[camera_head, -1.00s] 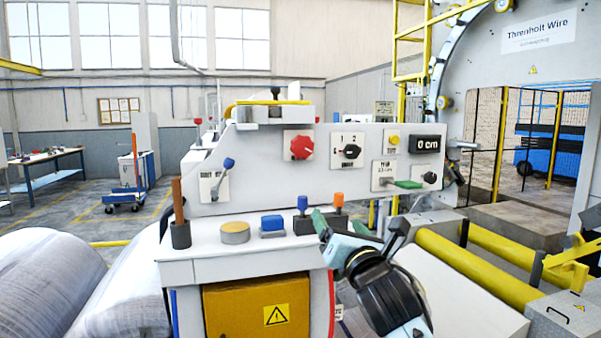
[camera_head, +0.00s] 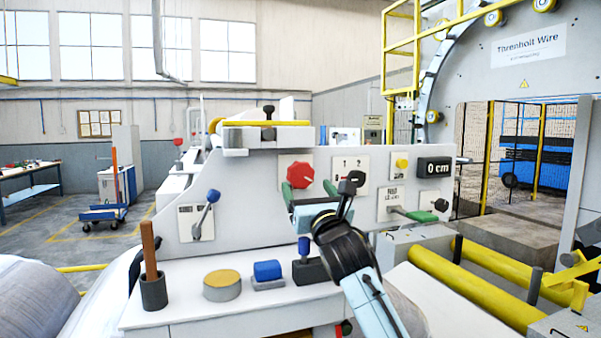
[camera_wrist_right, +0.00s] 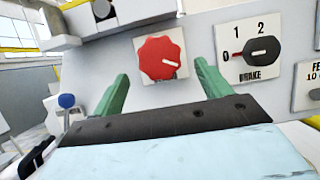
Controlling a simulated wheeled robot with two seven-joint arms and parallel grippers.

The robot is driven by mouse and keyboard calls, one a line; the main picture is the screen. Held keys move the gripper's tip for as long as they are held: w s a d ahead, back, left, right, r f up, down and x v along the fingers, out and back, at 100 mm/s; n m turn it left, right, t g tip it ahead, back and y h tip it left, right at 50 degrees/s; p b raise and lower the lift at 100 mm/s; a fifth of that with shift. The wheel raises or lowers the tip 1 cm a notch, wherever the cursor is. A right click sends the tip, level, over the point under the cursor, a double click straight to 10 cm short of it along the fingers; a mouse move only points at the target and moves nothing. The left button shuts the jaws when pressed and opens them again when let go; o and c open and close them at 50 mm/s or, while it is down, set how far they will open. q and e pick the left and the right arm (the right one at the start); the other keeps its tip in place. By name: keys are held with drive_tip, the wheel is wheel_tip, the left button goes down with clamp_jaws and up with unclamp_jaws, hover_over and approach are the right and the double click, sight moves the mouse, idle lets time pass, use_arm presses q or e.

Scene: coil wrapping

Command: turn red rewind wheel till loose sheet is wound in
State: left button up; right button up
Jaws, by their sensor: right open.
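The red rewind wheel (camera_head: 300,175) is a scalloped knob on a white plate on the grey machine panel. It also shows in the right wrist view (camera_wrist_right: 161,58), with a white mark pointing to the lower right. My right gripper (camera_head: 307,190) is in front of the panel at the wheel, its green fingers apart. In the right wrist view the open fingers (camera_wrist_right: 160,80) stand left and right below the wheel, with nothing between them; I cannot tell whether they touch the panel. The display (camera_head: 435,168) reads 0 cm. My left gripper is not in view. No loose sheet is clearly identifiable.
The brake switch (camera_wrist_right: 262,50) is just right of the right finger. A yellow button (camera_head: 402,163) and a green-handled lever (camera_head: 421,216) are farther right. A blue-tipped lever (camera_head: 206,213) is at left. A cup (camera_head: 153,289) and blue block (camera_head: 267,271) stand on the ledge.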

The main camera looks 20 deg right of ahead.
sight(302, 179)
drive_tip(key=p+x, duration=0.1)
drive_tip(key=x, duration=0.3)
drive_tip(key=shift+w+r, duration=0.2)
drive_tip(key=shift+w, duration=0.1)
drive_tip(key=shift+w+r, duration=0.2)
drive_tip(key=shift+w, duration=0.35)
drive_tip(key=c, duration=1)
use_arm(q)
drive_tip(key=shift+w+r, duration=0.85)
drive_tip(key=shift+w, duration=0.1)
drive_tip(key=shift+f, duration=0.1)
use_arm(e)
drive_tip(key=shift+m, duration=0.3)
